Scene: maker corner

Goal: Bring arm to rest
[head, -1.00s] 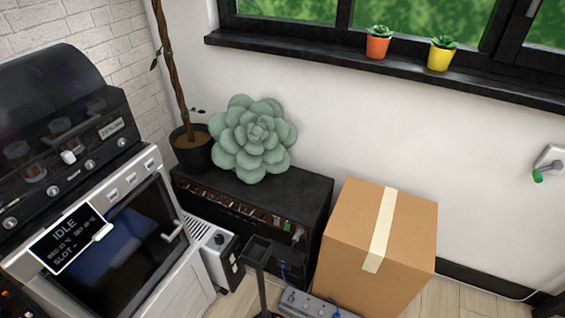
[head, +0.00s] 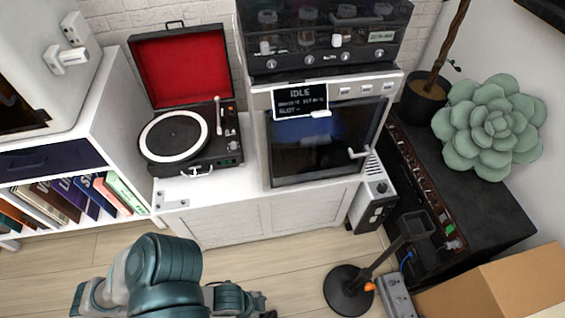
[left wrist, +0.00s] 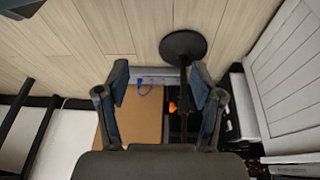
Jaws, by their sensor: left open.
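My left arm (head: 165,275) comes in at the bottom left of the head view, over the wooden floor. Its gripper is mostly hidden there; only a dark part (head: 240,300) shows at the bottom edge. In the left wrist view my left gripper (left wrist: 158,82) is open, with its two fingers apart and nothing between them but floor and things further off. My right arm is not in view.
A black stand with a round base (head: 349,292) is on the floor right of my arm, near a power strip (head: 397,296) and cardboard box (head: 510,287). A white cabinet (head: 225,222) bears a record player (head: 190,140) and oven (head: 325,150). Floor left of the stand is clear.

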